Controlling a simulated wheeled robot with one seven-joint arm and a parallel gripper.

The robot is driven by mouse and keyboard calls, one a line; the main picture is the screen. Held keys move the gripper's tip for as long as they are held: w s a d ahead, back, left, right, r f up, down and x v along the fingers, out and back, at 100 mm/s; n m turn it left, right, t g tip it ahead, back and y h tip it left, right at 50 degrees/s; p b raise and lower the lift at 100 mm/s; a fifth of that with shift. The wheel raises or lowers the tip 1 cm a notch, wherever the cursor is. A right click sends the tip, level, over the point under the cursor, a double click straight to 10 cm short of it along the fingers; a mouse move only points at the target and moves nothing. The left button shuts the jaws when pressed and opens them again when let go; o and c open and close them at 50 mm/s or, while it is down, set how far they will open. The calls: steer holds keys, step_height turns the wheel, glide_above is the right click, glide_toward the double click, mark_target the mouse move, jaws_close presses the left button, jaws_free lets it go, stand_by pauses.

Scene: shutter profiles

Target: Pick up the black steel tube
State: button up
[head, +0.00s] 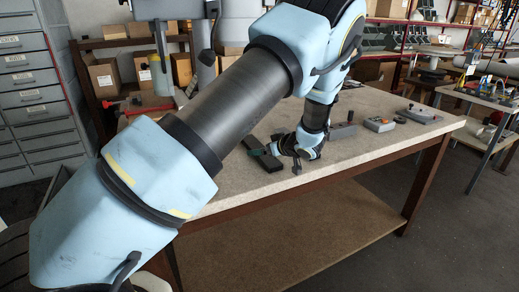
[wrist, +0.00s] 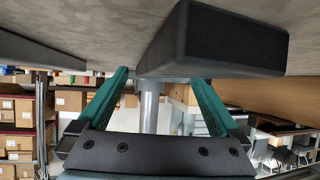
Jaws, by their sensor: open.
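The black steel tube (head: 263,158) appears to be the dark, straight-edged bar lying on the worktable, just left of my gripper in the head view. In the wrist view it is a large dark block (wrist: 225,38) against the pale tabletop, which fills the top of that picture. My gripper (head: 274,149) is low over the table, close beside the bar. In the wrist view its two green fingers (wrist: 160,76) are spread apart with nothing held between them. The block lies beyond the fingertips, offset to the right. I cannot tell whether a finger touches it.
On the worktable (head: 225,193), a grey block (head: 342,131), a small grey box with an orange mark (head: 379,124) and another grey part (head: 418,114) lie right of my gripper. A red clamp-like tool (head: 112,103) is at the back left. The front tabletop strip is clear.

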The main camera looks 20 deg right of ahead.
steer(key=shift+w+f, duration=0.15)
steer(key=shift+w, duration=0.15)
steer(key=shift+c, duration=0.2)
steer(key=shift+a, duration=0.1)
jaws_close()
stand_by(0.3)
